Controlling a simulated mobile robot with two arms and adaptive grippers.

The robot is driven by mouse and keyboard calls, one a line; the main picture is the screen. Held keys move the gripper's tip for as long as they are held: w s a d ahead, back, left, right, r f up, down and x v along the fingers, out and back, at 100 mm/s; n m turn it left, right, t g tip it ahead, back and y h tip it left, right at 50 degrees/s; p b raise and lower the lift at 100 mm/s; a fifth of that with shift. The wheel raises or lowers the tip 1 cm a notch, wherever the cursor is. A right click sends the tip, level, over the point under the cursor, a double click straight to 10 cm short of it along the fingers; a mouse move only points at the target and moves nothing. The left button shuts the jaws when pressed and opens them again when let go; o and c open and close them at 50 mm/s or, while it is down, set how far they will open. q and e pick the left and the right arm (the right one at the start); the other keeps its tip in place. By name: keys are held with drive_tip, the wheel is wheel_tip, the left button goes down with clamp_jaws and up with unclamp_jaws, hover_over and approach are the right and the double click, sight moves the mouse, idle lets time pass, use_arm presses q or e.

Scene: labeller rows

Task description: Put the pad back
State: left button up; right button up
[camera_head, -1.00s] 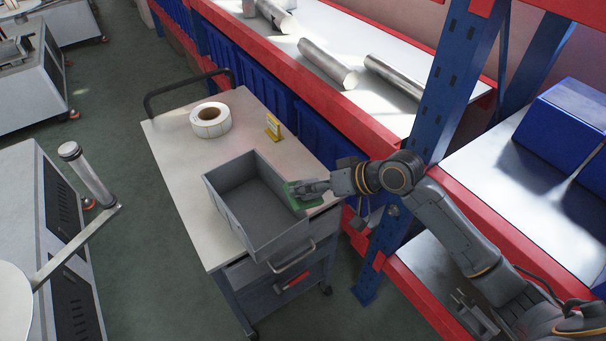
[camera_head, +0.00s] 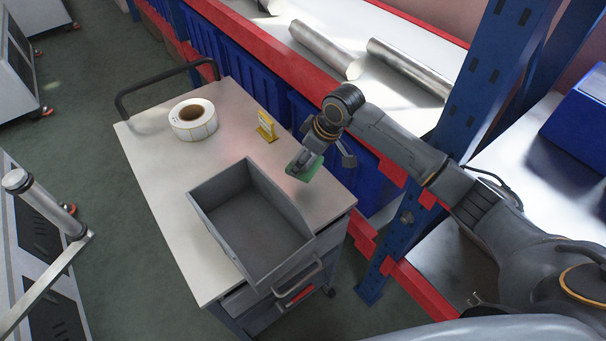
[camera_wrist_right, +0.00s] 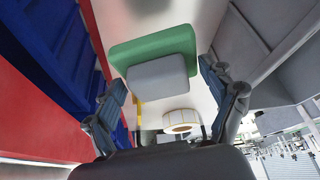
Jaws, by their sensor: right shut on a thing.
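The pad is green with a grey block on one side. In the head view its green part (camera_head: 311,170) shows above the right side of the cart top, just beyond the far right corner of the open grey bin (camera_head: 277,183). My right gripper (camera_head: 300,164) is shut on it, outside the bin. In the right wrist view the grey block (camera_wrist_right: 157,76) sits between the two fingers of the gripper (camera_wrist_right: 162,88), with the green part (camera_wrist_right: 150,47) beyond it. The bin looks empty inside. My left gripper is out of view.
The cart top (camera_head: 160,170) carries a white label roll (camera_head: 193,119) and a yellow stand (camera_head: 266,126) behind the bin. A red and blue rack with blue crates (camera_head: 243,84) runs close along the right. The cart's left side is clear.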

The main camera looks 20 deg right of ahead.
sight(305, 167)
drive_tip(key=f, duration=0.3)
drive_tip(key=shift+s+f+p, duration=0.15)
drive_tip(key=shift+s+p, duration=0.05)
drive_tip(key=shift+p, duration=0.1)
wheel_tip(305, 167, down, 4)
drive_tip(key=shift+w+r+p, duration=0.1)
drive_tip(key=shift+w+p, duration=0.05)
drive_tip(key=shift+p, duration=0.2)
drive_tip(key=o, duration=0.9)
drive_tip(key=shift+c, duration=0.2)
drive_tip(key=shift+o, duration=0.2)
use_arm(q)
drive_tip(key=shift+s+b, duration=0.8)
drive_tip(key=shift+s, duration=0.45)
use_arm(e)
drive_tip(key=v, duration=1.2)
